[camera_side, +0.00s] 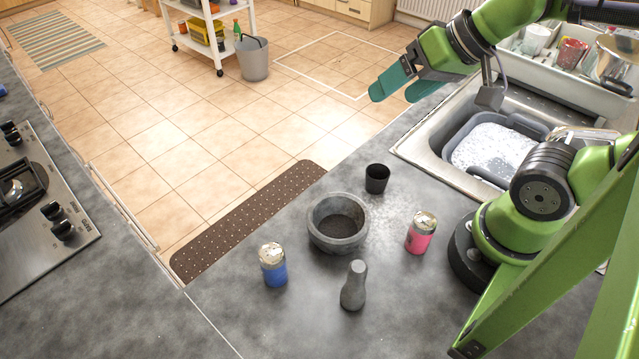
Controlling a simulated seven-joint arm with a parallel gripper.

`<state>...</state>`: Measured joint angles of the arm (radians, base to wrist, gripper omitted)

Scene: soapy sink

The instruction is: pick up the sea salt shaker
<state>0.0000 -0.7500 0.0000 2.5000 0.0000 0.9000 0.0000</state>
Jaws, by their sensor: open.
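Two shakers with light metallic tops stand upright on the grey counter (245,315): a blue shaker (273,270) left of the mortar and a pink shaker (420,237) right of it. Their labels are too small to read, so I cannot tell which is the sea salt. My gripper (393,96) has teal fingers spread open and empty. It is raised at the upper right, well away from both shakers, and shows against the floor beyond the counter edge.
A stone mortar (325,241) with dark contents stands between the shakers. A grey pestle (353,287) stands upright in front, and a small black cup (377,174) behind. A sink (420,148) holding a soapy tub (464,137) is at right. The front left counter is clear.

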